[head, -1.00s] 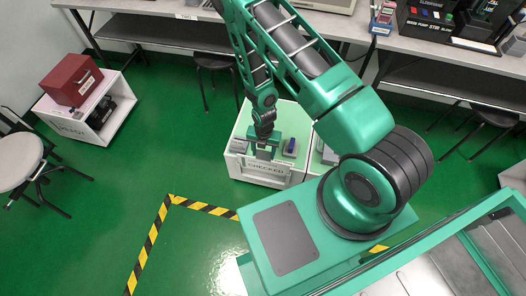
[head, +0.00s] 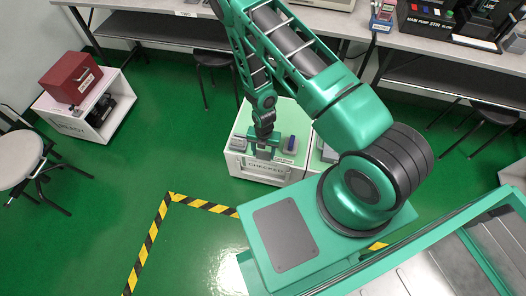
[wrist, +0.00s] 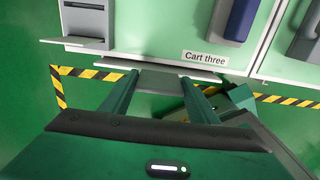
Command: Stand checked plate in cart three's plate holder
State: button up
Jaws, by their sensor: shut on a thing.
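The checked plate (head: 266,168) is a pale plate with dark "CHECKED" lettering, at the front face of a white cart in the head view. My gripper (head: 263,152) is just above it, pointing down. In the wrist view my two green fingers (wrist: 160,88) are shut on the plate's grey grip piece (wrist: 160,81), and the plate's pale edge (wrist: 120,60) runs across beyond the tips. The cart three label (wrist: 205,57) is on the cart's front edge, right beside the plate. The plate holder is hidden; I cannot tell whether the plate sits in it.
A grey device (wrist: 88,18) and a blue-fronted tester (wrist: 238,20) stand on the cart's green top. Another cart (head: 322,150) adjoins on the right. A shelf cart with a red box (head: 71,78) and a stool (head: 20,158) are at left. Striped tape (head: 205,206) marks the open floor.

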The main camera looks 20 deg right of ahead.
aim_at(263, 159)
jog(key=shift+f, duration=3)
jog(key=o, duration=1.7)
notch_tip(263, 159, up, 11)
jog(key=shift+f, duration=0.2)
